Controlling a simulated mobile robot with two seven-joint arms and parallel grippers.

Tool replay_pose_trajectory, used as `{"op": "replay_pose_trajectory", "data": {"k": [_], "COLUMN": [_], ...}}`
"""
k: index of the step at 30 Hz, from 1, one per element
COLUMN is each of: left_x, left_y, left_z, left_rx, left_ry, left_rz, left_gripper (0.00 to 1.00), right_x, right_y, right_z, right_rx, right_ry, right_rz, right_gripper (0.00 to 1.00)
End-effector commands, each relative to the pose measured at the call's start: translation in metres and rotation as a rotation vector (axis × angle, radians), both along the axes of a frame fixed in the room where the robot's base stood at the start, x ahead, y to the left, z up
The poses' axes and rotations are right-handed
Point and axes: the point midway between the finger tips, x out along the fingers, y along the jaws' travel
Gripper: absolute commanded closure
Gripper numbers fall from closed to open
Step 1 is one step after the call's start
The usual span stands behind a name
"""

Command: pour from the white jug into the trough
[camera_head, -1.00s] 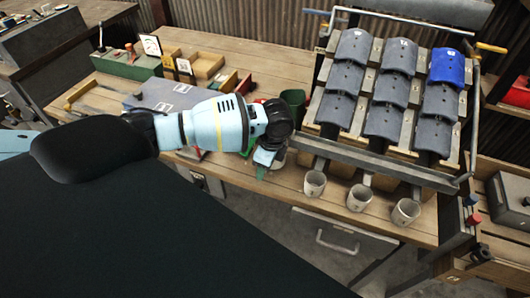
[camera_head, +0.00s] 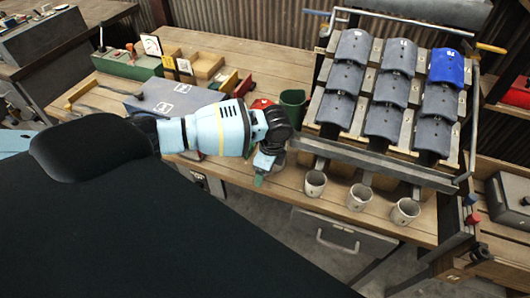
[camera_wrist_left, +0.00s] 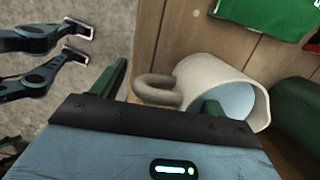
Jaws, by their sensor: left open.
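The white jug (camera_wrist_left: 232,88) shows in the left wrist view just beyond my left gripper (camera_wrist_left: 163,88), its handle towards the left and its mouth towards the lower right. The green fingers are apart. The handle lies between them in the picture, and one finger shows against the jug's mouth; contact cannot be told. In the head view my left gripper (camera_head: 263,172) is low over the bench's front edge, and my arm mostly hides the jug. A grey trough-like channel (camera_head: 440,10) runs above the roof tiles at the top right.
The tile rack (camera_head: 318,75) stands right of my arm, with one blue tile (camera_head: 447,68). Three pale cups (camera_head: 315,183) stand below its lower rail. A green container (camera_head: 293,104) is close behind my wrist.

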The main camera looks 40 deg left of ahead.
Motion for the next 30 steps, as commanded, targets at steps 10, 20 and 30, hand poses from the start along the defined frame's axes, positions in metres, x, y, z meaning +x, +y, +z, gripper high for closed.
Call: {"op": "replay_pose_trajectory", "data": {"k": [10, 20, 30], "left_x": [0.003, 0.004, 0.003], "left_y": [-0.004, -0.015, -0.016], "left_z": [0.025, 0.07, 0.076], "left_rx": [-0.002, 0.0, 0.0], "left_ry": [-0.005, -0.003, 0.0], "left_rz": [-0.002, -0.001, 0.0], "left_gripper": [0.27, 0.27, 0.27], "right_x": [-0.004, 0.001, 0.001], "right_y": [0.002, 0.003, 0.002], "right_z": [-0.005, 0.001, 0.002], "right_rx": [0.004, 0.008, 0.004], "right_ry": [0.012, -0.001, -0.002], "right_rz": [-0.005, -0.009, -0.005], "right_gripper": [0.27, 0.27, 0.27]}}
